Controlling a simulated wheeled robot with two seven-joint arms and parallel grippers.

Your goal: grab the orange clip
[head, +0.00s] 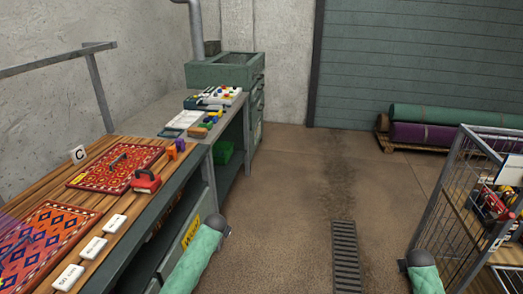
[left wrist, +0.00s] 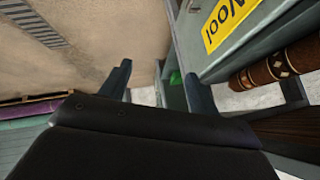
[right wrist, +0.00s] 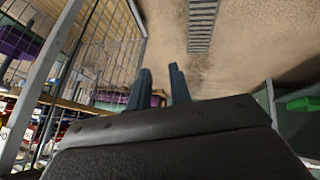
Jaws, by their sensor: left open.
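A small orange clip-like piece (head: 181,145) stands near the right edge of the slatted wooden bench, beside a purple one (head: 172,152). It is too small to make out in detail. My left gripper (left wrist: 160,82) is open and empty in the left wrist view, with its fingers wide apart beside the bench's lower front. My right gripper (right wrist: 160,72) has its fingers parted by a narrow gap with nothing between them, near a wire cage. In the head view my arms show low in the picture, well away from the orange piece; the fingers are not seen there.
Patterned rugs (head: 115,168), a red-and-black tool (head: 146,181) and white labels (head: 93,247) lie on the bench. A green sink (head: 225,70) stands behind. A wire cage cart (head: 450,190) is at right. The floor (head: 300,190) between, with a drain grate (head: 344,250), is clear.

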